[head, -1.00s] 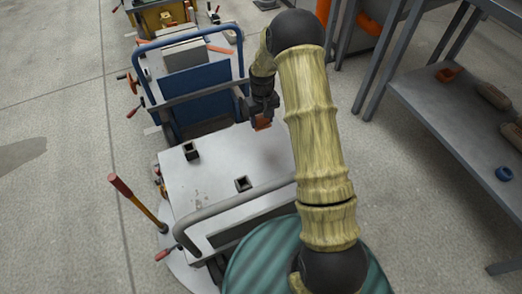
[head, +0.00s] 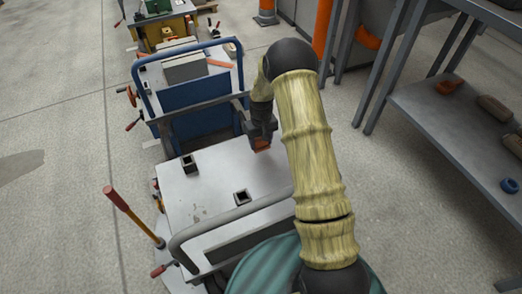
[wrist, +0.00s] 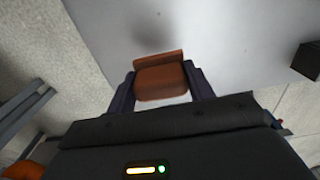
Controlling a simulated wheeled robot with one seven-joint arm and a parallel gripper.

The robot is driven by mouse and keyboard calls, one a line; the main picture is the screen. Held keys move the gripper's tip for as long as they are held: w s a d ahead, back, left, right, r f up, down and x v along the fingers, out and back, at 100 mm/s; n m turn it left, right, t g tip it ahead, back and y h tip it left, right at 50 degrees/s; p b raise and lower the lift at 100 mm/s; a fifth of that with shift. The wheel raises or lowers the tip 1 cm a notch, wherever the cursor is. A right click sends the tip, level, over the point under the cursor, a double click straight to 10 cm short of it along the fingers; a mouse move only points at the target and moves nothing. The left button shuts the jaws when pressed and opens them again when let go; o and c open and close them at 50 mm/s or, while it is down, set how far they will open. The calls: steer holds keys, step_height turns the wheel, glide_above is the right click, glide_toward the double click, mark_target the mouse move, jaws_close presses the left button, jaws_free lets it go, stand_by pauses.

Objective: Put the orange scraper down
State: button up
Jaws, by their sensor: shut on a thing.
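My gripper (head: 262,138) is shut on the orange scraper (head: 262,144), close to the far right part of a pale cart top (head: 215,200). In the wrist view the scraper (wrist: 160,78) sits between the two dark fingers (wrist: 160,90), its wider lip pointing away from the gripper. The pale top (wrist: 220,35) lies beneath it. A soft dark patch, likely a shadow, shows on the top just past the scraper. I cannot tell whether the scraper touches the surface.
Two dark square sockets (head: 189,163) and (head: 242,197) stand on the pale top. A grey handle rail (head: 225,215) crosses its near side. A blue cart (head: 195,100) stands behind, and a grey shelf (head: 440,130) on the right. The middle of the top is clear.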

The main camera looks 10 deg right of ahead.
mark_target(261, 149)
steer(key=shift+f+b, duration=1.05)
steer(key=shift+f, duration=1.4)
steer(key=shift+f, duration=0.1)
steer(key=o, duration=1)
step_height(261, 149, up, 12)
steer(key=p, duration=0.4)
steer(key=shift+f+p, duration=0.1)
steer(key=shift+p, duration=0.3)
steer(key=shift+r, duration=0.2)
